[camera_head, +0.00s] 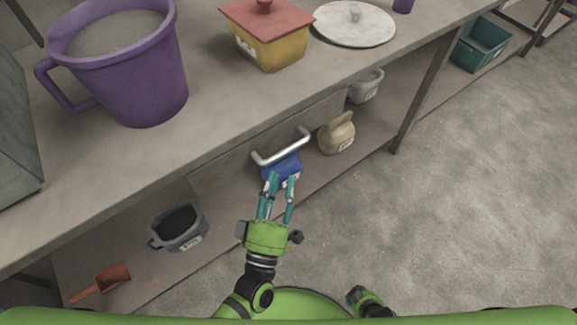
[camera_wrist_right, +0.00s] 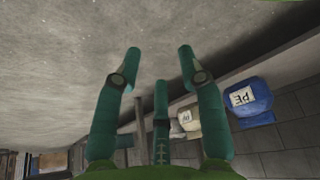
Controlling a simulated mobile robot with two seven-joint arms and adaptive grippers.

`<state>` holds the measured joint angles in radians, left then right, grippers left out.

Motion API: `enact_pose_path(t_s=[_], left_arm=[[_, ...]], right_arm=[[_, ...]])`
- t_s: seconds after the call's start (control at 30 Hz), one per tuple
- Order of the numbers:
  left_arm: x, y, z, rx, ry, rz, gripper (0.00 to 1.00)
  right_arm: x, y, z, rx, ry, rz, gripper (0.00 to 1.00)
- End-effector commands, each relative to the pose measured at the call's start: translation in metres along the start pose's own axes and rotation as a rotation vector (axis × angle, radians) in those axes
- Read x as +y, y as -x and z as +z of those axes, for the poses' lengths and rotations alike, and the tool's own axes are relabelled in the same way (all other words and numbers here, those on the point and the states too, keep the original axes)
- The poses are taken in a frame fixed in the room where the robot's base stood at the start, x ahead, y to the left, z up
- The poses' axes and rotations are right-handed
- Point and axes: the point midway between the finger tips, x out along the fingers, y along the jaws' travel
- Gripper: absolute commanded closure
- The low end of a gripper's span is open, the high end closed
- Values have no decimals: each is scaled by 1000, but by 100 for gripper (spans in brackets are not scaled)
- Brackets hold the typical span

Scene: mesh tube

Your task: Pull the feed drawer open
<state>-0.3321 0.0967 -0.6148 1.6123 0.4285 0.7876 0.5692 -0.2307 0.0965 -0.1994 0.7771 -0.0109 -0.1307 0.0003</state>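The feed drawer (camera_head: 232,167) is a grey front under the workbench top in the head view. It looks flush beneath the bench edge. Its silver bar handle (camera_head: 283,150) stands out from the front. My left gripper (camera_head: 281,180) points toward the handle from the near side, with its teal fingers spread apart. The fingertips appear just short of the handle bar, with nothing visible between them; contact cannot be made out. My right gripper (camera_wrist_right: 158,68) is open and empty in the right wrist view, over bare floor. It shows only in part at the bottom of the head view (camera_head: 358,294).
A blue container (camera_head: 283,165) sits behind the left fingers. A beige jug (camera_head: 337,134), a grey pot (camera_head: 180,228) and an orange scoop (camera_head: 101,283) are on the lower shelf. A purple bucket (camera_head: 150,85) and a yellow box (camera_head: 268,47) stand on the bench. Floor at right is clear.

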Motion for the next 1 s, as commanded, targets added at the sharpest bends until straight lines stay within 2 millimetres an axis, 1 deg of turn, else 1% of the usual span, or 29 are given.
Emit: enact_pose_path(t_s=[0.1, 0.3, 0.43, 0.6, 0.83, 0.87, 0.9, 0.93, 1.0], left_arm=[[4, -15, -2, 8, 4, 7, 65], [4, -46, -2, 5, 0, 6, 65], [3, -61, -2, 4, -1, 4, 65], [2, -70, -1, 3, -1, 2, 65], [1, -70, -1, 2, -2, 2, 65], [1, -70, -1, 2, -2, 2, 77], [1, -70, -1, 2, -2, 2, 93], [1, -70, -1, 2, -2, 2, 100], [1, -70, -1, 2, -2, 2, 100]], right_arm=[[-1, 4, 3, -9, -1, -1, 60], [-2, 9, 13, -34, -2, -4, 60], [-3, 11, 17, -45, -3, -5, 60], [-3, 11, 20, -51, -4, -5, 60], [-3, 11, 20, -51, -4, -5, 60], [-3, 11, 20, -51, -4, -5, 60], [-3, 11, 20, -51, -4, -5, 60], [-3, 11, 20, -51, -4, -5, 60], [-3, 11, 20, -51, -4, -5, 60]])
